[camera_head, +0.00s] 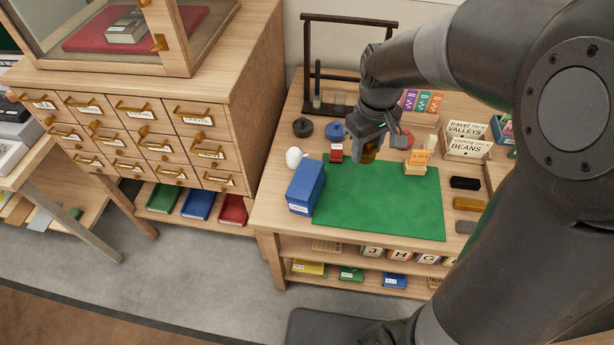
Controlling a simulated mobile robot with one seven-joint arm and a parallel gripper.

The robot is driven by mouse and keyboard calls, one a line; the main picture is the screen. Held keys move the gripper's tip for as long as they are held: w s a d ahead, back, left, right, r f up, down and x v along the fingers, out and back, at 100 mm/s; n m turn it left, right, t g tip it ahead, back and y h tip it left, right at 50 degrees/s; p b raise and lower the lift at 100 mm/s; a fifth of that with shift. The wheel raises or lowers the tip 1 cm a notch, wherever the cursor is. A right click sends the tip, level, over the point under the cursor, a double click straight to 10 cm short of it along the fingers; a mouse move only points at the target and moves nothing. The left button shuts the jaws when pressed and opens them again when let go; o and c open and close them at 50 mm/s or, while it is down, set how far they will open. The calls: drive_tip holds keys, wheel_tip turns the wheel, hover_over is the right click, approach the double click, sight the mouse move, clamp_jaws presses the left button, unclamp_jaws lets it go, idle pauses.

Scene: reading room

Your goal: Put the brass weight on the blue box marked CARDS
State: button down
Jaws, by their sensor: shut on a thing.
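The blue box (306,187) with a white label on its front stands on the table's left side, at the left edge of the green mat; its lettering is too small to read surely. My gripper (372,142) is above the back part of the mat, to the right of and behind the box. It is shut on the brass weight (368,153), a small brownish-gold piece showing below the fingers. The fingers partly hide the weight. The weight appears to be held above the mat, but its exact height is hard to tell. The visible top of the box is bare.
A white object (294,157), a red block (336,154) and dark round items (303,127) stand behind the box. A wooden holder (416,164) with an orange card stands right of my gripper. Dark and yellow blocks (467,204) lie at the right.

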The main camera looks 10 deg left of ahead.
drive_tip(key=shift+s+a+r+n, duration=0.15)
drive_tip(key=shift+a+n, duration=0.25)
drive_tip(key=shift+a, duration=0.6)
hover_over(306, 178)
wheel_tip(306, 178, down, 7)
drive_tip(key=shift+r, duration=0.1)
drive_tip(key=shift+f, duration=2)
drive_tip(key=shift+f, duration=0.4)
drive_tip(key=c, duration=0.8)
unclamp_jaws()
drive_tip(key=shift+c, duration=0.2)
